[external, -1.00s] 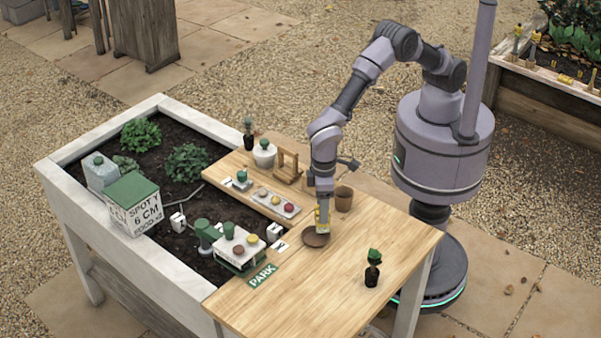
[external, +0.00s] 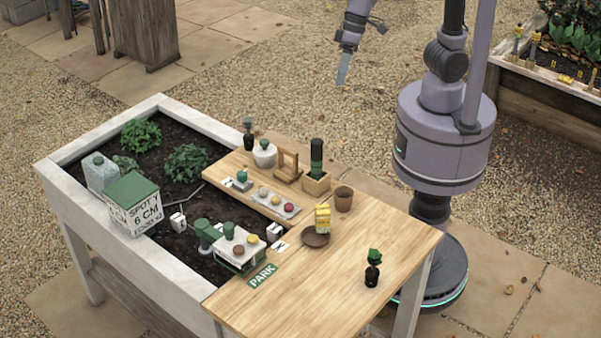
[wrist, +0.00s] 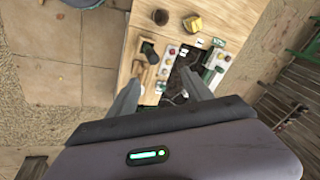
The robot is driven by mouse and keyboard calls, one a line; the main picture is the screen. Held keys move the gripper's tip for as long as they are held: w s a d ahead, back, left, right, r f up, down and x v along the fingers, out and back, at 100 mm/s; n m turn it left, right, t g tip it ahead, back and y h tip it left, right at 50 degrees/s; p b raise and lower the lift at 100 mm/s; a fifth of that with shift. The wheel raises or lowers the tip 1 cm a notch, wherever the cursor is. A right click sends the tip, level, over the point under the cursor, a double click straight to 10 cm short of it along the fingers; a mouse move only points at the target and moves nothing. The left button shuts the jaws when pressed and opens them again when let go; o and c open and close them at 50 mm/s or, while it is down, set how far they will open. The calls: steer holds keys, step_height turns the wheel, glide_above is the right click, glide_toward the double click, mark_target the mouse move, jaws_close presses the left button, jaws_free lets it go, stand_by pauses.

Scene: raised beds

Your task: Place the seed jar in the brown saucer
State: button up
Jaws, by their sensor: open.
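The seed jar, which I take to be the small yellow container (external: 323,216), stands upright in the back right part of the brown saucer (external: 311,241) on the wooden tabletop. In the wrist view the yellow jar (wrist: 194,21) shows near the top, and it hides most of the saucer. My gripper (external: 342,74) is raised high behind the table, far from the jar and saucer. In the wrist view its two fingers (wrist: 160,88) are spread apart with nothing held between them.
A brown pot (external: 343,199) stands just behind the saucer. A dark green-topped bottle (external: 372,269) stands at the front right. A tray of small round items (external: 276,203) and a wooden box with a dark cylinder (external: 316,181) are farther back. The front tabletop is mostly clear.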

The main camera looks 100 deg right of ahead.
steer(key=s+d+m+t, duration=0.1)
steer(key=s+d+t, duration=0.2)
steer(key=s+d, duration=0.5)
steer(key=s, duration=0.5)
steer(key=shift+d+f+m, duration=0.15)
steer(key=shift+f+m, duration=0.15)
